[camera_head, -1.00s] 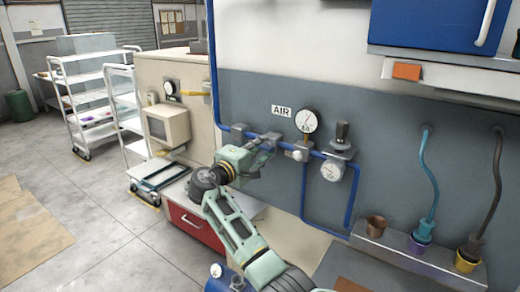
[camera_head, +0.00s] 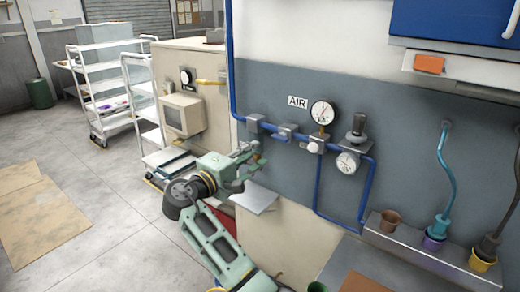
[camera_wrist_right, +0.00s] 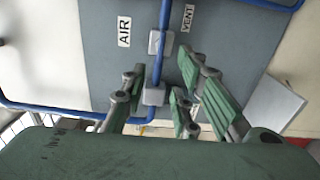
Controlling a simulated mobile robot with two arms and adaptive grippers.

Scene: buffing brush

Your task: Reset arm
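My right arm reaches in from the bottom of the head view, green with dark joints. Its gripper (camera_head: 256,158) is beside the wall, left of and below the blue air pipe's fittings. In the right wrist view the green fingers (camera_wrist_right: 162,88) are spread apart. The blue pipe (camera_wrist_right: 166,45) and a grey fitting (camera_wrist_right: 154,96) show in the gap behind them, and nothing is visibly held. In the head view, whether the fingers touch anything is hard to tell. My left gripper is in neither view.
The wall carries an AIR label (camera_head: 298,102), a pressure gauge (camera_head: 323,112) and a regulator (camera_head: 355,131). A grey shelf (camera_head: 411,253) with cups and hoses is at right. White carts (camera_head: 105,80) and a beige cabinet (camera_head: 165,66) stand left. The left floor is largely open.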

